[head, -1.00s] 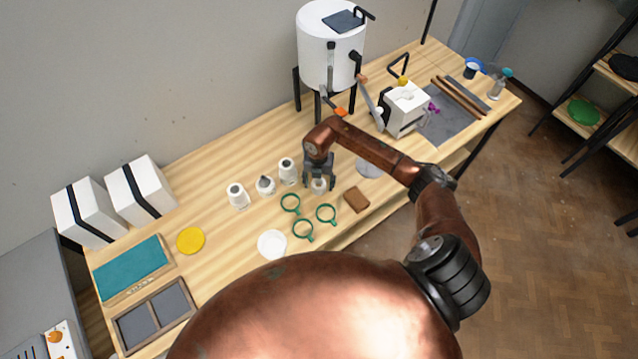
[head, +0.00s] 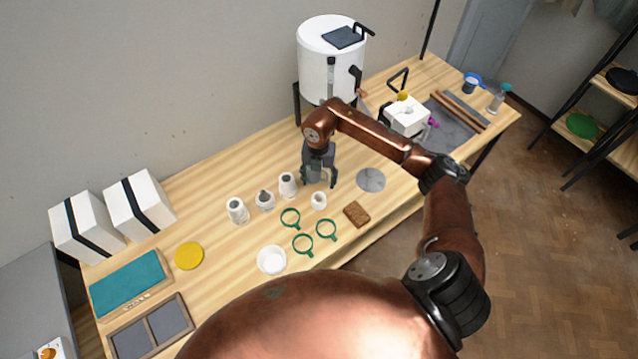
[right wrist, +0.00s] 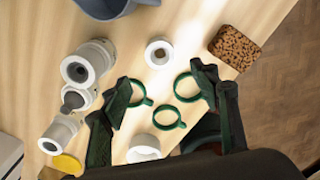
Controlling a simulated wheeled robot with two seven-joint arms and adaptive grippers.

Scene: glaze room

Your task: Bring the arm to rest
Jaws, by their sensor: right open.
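My right gripper (head: 319,181) is open and empty above the wooden table (head: 225,170), just behind a small white jar (head: 318,200). In the right wrist view its two dark fingers (right wrist: 162,98) are spread wide with nothing between them but table and green rings. The small white jar (right wrist: 159,53) stands upright on the table there, apart from the fingers. The right arm (head: 375,135) is copper coloured and reaches out over the table from the right. My left gripper is not in view.
Several white bottles (head: 237,210) stand left of the gripper. Green rings (head: 326,229), a brown sponge-like block (head: 356,214) and a white bowl (head: 271,260) lie nearer the front edge.

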